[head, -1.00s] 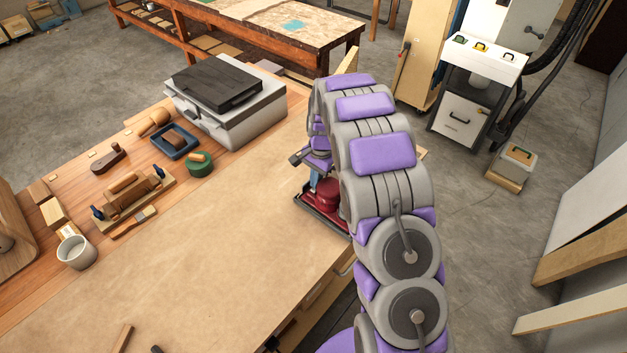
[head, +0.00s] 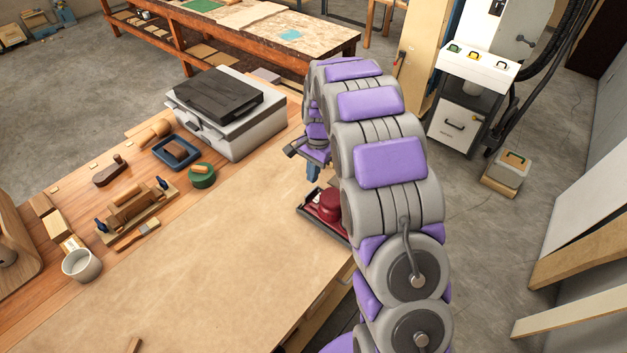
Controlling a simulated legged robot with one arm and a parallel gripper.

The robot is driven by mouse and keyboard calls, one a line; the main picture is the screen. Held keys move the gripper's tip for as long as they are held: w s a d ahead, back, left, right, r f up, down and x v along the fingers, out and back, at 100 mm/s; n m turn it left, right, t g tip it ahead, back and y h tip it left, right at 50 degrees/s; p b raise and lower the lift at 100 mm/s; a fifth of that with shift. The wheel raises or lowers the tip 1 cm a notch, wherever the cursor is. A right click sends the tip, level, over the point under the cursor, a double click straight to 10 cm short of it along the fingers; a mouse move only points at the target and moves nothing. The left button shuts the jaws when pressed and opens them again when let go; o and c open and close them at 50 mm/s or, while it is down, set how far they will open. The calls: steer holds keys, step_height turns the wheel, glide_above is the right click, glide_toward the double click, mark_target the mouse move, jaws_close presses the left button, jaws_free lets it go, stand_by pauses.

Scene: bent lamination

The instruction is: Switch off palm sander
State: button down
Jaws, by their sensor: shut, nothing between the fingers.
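The palm sander appears as a red, rounded tool (head: 329,204) in a dark shallow tray (head: 312,212) at the right edge of the bench. My arm covers its right side, and its switch cannot be made out. My gripper (head: 312,173) points down above and slightly left of the sander, with a visible space between them. It is shut and empty, and the arm partly hides it.
The brown bench mat (head: 230,250) is clear left of the tray. A grey case with a black lid (head: 225,105) stands behind. A green round item (head: 202,177), blue tray (head: 177,153), wooden clamp piece (head: 135,205) and white cup (head: 81,265) lie left.

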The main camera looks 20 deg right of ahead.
steer(key=shift+s+a+r, duration=0.1)
steer(key=shift+r, duration=1)
steer(key=shift+s+a+r, duration=0.1)
steer(key=shift+r, duration=0.95)
